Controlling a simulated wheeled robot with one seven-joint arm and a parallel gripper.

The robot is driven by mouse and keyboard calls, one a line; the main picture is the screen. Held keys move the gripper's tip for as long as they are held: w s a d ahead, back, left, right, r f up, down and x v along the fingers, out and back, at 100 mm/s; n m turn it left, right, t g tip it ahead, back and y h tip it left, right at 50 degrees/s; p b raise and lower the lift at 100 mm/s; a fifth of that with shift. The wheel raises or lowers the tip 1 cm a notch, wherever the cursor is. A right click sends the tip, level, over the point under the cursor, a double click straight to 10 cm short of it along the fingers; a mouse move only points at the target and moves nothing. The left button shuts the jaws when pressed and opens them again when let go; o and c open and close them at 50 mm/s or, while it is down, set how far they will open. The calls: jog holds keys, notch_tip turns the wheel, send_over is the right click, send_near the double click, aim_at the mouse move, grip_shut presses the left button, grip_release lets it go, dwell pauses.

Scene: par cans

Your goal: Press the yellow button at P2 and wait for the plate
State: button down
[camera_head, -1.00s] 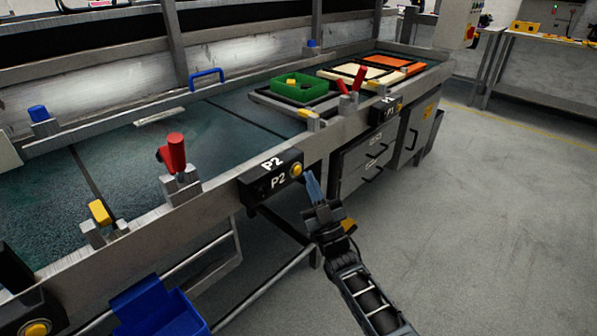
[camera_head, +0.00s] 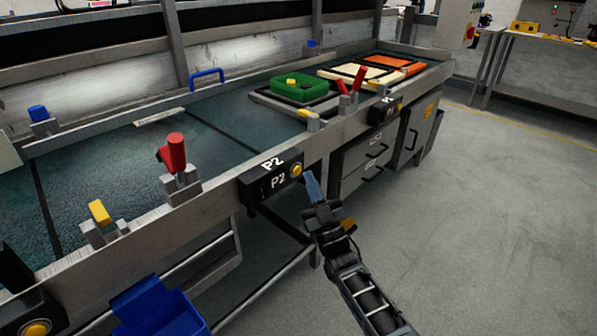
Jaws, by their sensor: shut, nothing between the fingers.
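The yellow button (camera_head: 296,170) sits on the right end of the black box marked P2 (camera_head: 268,181), on the front rail of the line. My gripper (camera_head: 311,178) is shut and empty, its blue-grey fingertips just right of the button. A small gap seems to show between them; I cannot tell the distance in depth. A green piece (camera_head: 300,92) with a yellow bit on top lies nearer. No plate lies on the belt beside P2.
A red-handled part (camera_head: 174,153) and a yellow-topped stop (camera_head: 100,212) stand on the front rail. Another yellow button (camera_head: 35,327) is at bottom left, near a blue bin (camera_head: 160,312). The P1 box (camera_head: 384,112) is further right. Floor at right (camera_head: 470,240) is clear.

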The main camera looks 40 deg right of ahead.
jog(key=shift+w, duration=0.15)
jog(key=shift+w+b, duration=0.25)
jog(key=shift+b, duration=0.25)
jog(key=shift+w+b, duration=0.35)
jog(key=shift+w, duration=0.05)
dwell(0.4)
dwell(0.5)
jog(key=shift+s, duration=0.8)
jog(key=shift+s+d+p, duration=0.1)
jog(key=shift+s+p, duration=0.7)
jog(key=shift+s, duration=1.75)
dwell(2.5)
